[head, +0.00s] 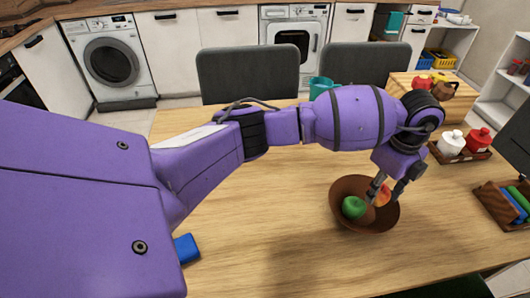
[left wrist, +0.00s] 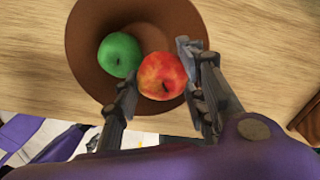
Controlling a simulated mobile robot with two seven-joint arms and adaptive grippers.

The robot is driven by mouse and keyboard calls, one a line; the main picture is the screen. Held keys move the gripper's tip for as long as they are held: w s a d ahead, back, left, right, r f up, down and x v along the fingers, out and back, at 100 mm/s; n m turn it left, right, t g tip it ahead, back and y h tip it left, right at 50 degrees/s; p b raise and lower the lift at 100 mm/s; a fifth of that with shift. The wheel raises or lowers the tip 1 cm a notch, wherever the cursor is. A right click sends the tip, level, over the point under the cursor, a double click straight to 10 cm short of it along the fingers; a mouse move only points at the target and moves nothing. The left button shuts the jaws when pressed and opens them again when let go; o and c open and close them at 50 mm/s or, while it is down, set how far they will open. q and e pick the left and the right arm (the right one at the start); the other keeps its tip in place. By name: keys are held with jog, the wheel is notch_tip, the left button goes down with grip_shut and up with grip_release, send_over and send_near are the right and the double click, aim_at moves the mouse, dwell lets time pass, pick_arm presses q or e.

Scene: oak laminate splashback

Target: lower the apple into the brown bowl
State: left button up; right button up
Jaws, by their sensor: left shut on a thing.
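The brown bowl (head: 348,222) stands on the table, and its inside also shows in the left wrist view (left wrist: 88,62). A red and yellow apple (left wrist: 162,76) is between the fingers of my left gripper (left wrist: 160,84). In the head view the left gripper (head: 386,188) points down over the right part of the bowl, and the red apple (head: 383,196) is partly hidden by the fingers. I cannot tell whether this apple touches the bowl. A green apple (head: 353,207) lies inside the bowl, close beside the red one. My right gripper is not in view.
A teal mug (head: 320,86) stands at the table's far edge. A tray with a white and a red bottle (head: 479,142) is to the right, near a wooden holder (head: 497,208). A blue block (head: 187,249) lies left.

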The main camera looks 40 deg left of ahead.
pick_arm(q)
jog(key=shift+f, duration=0.7)
dwell(0.3)
jog(key=o, duration=1.3)
jog(key=shift+c, duration=0.2)
jog(key=shift+r, duration=0.1)
